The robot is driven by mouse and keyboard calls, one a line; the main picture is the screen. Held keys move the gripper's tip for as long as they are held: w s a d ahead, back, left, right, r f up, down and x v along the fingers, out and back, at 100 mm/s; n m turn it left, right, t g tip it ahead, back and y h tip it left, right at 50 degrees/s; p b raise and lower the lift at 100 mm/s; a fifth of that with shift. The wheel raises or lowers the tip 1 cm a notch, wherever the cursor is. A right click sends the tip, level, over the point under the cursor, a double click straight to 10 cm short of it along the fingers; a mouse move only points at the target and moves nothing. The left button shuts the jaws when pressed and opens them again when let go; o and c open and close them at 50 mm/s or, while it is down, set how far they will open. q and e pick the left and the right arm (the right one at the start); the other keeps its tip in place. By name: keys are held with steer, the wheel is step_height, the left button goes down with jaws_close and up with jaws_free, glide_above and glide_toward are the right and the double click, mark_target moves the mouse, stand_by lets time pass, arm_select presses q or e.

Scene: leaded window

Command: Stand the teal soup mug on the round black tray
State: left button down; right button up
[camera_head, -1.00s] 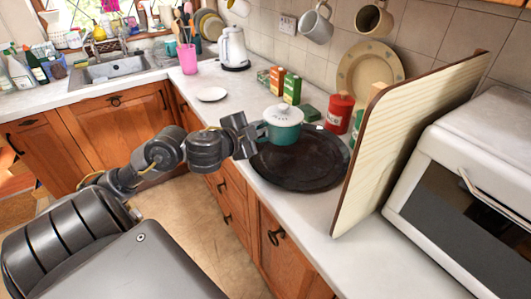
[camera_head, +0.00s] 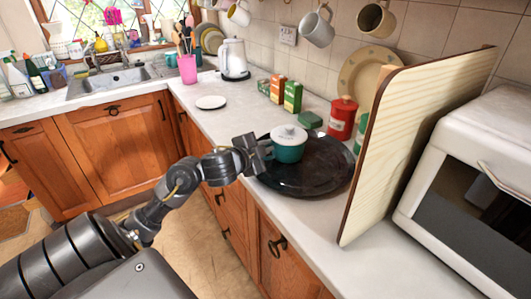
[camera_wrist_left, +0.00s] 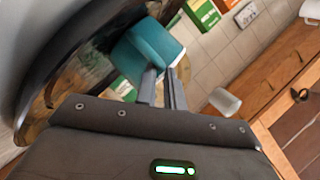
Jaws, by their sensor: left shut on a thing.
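The teal soup mug (camera_head: 288,150) has a white top with a small knob and looks upright. It is over the far left part of the round black tray (camera_head: 325,180); I cannot tell whether its base touches the tray. My left gripper (camera_head: 266,153) comes in from the left and is shut on the mug's side, probably at its handle. In the left wrist view the mug (camera_wrist_left: 155,52) is just beyond the narrow fingers (camera_wrist_left: 162,88), with the tray's dark curved rim (camera_wrist_left: 65,60) at left. My right gripper is not in view.
A tall wooden board (camera_head: 400,150) stands right of the tray, beside a white oven (camera_head: 480,180). A red canister (camera_head: 342,118), green box (camera_head: 292,97) and green block (camera_head: 310,120) stand behind. A white saucer (camera_head: 211,102) lies on clear counter.

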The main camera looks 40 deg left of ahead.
arm_select(q)
steer(key=shift+s+r, duration=0.1)
steer(key=c, duration=1.5)
jaws_free()
steer(key=shift+c, duration=0.2)
steer(key=shift+o, duration=0.2)
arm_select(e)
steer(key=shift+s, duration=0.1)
